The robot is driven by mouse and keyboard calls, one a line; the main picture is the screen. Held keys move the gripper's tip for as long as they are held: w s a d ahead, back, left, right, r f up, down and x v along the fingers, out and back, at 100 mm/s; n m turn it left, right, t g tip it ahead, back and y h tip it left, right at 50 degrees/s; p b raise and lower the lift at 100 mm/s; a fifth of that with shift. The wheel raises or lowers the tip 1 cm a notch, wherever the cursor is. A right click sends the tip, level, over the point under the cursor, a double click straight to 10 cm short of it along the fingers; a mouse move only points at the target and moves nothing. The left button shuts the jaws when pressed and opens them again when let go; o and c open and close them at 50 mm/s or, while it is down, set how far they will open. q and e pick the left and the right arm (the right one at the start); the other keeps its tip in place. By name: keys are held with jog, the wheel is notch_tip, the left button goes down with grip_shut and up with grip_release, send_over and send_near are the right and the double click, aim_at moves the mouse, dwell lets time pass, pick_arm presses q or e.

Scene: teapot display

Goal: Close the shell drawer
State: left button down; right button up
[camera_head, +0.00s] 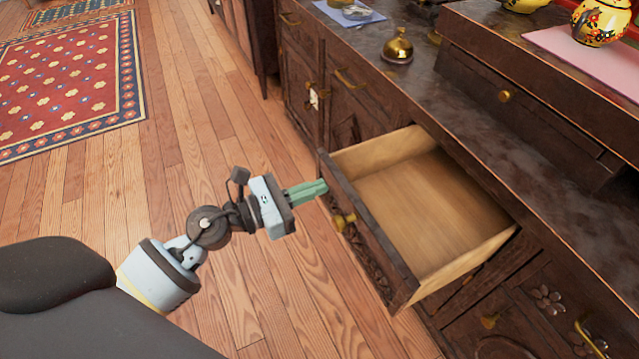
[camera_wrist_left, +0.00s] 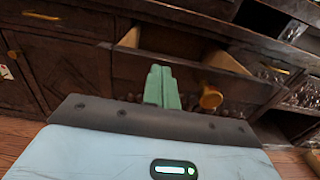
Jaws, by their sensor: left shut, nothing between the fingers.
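The open drawer (camera_head: 367,240) sticks out of the dark wooden cabinet and looks empty, with a pale wood inside. Its dark carved front has a brass knob (camera_head: 345,219). My left gripper (camera_head: 322,187) is shut and empty, with its green fingertips close to the far end of the drawer front, beyond the knob. In the left wrist view the green fingers (camera_wrist_left: 161,86) point at the drawer front (camera_wrist_left: 205,78), with the knob (camera_wrist_left: 210,98) to their right. I cannot tell if the fingertips touch the front. My right gripper is not in view.
The cabinet top (camera_head: 455,95) carries a brass bell-shaped object (camera_head: 398,46) and a blue mat (camera_head: 348,13). A painted teapot (camera_head: 600,22) stands on a pink cloth (camera_head: 570,50). The wooden floor (camera_head: 190,110) left of the cabinet is clear up to a red rug (camera_head: 75,85).

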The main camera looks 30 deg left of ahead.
pick_arm(q)
jog(key=shift+x, duration=0.85)
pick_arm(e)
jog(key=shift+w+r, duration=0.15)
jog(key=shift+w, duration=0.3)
pick_arm(q)
jog(key=shift+w+d, duration=0.1)
